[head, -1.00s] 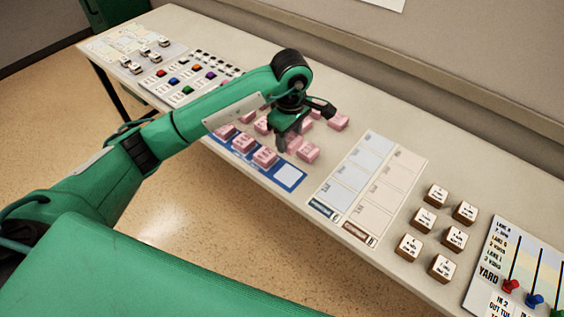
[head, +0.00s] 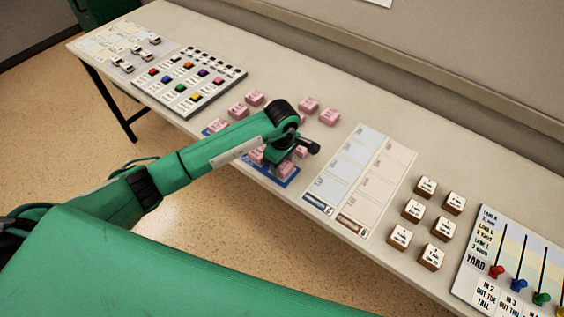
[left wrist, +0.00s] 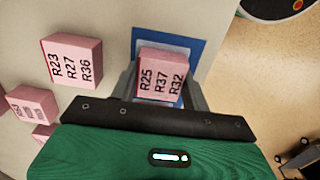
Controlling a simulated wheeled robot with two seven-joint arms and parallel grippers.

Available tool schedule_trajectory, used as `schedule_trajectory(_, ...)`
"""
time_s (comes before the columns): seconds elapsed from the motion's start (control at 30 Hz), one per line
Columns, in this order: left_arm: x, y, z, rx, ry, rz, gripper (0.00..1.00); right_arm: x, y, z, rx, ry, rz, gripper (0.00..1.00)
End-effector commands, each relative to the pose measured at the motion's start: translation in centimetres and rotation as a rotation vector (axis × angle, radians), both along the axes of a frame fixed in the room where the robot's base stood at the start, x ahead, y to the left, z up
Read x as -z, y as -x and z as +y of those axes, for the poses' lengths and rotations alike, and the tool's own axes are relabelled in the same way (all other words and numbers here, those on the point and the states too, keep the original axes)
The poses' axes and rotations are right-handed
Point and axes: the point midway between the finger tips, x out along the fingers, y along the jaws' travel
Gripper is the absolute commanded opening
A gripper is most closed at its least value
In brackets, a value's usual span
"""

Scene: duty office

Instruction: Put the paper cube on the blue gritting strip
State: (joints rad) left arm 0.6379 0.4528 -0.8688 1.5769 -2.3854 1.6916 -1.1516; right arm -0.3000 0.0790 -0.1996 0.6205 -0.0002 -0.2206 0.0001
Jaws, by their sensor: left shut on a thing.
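My left gripper (head: 284,163) is shut on a pink paper cube (left wrist: 162,72) marked R25, R37, R32. In the head view that cube (head: 285,171) shows just below my gripper, partly covered by it. The blue strip (head: 293,182) lies under it at the table's near edge. In the left wrist view the blue strip (left wrist: 198,48), with a pale panel, is behind the cube. I cannot tell if the cube touches it. Another pink cube (left wrist: 72,60), marked R23, R27, R36, is beside the strip. My right gripper is not in view.
More pink cubes (head: 308,104) lie behind and left of my gripper. A two-column card (head: 357,170) lies to the right, then several white-topped brown blocks (head: 413,209) and a yard board (head: 510,265). A board with coloured pieces (head: 190,83) is at left.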

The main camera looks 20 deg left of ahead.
Motion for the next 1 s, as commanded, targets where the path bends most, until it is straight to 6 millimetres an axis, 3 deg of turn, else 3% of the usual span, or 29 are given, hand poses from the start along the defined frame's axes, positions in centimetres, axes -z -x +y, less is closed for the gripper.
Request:
schedule_trajectory(0.2,0.5,0.0,0.0,0.0,0.0,0.0,0.24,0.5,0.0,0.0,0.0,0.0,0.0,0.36)
schedule_trajectory(0.23,0.3,0.0,0.0,0.0,0.0,0.0,0.51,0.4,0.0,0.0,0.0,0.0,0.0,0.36)
schedule_trajectory(0.33,0.3,0.0,0.0,0.0,0.001,0.001,0.69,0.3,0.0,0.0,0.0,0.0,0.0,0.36)
schedule_trajectory(0.77,-0.6,-0.1,0.0,0.001,0.0,-0.002,0.69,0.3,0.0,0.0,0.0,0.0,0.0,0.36)
schedule_trajectory(1.0,-5.5,-0.1,0.1,0.002,0.0,-0.005,0.69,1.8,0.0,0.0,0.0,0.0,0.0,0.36)
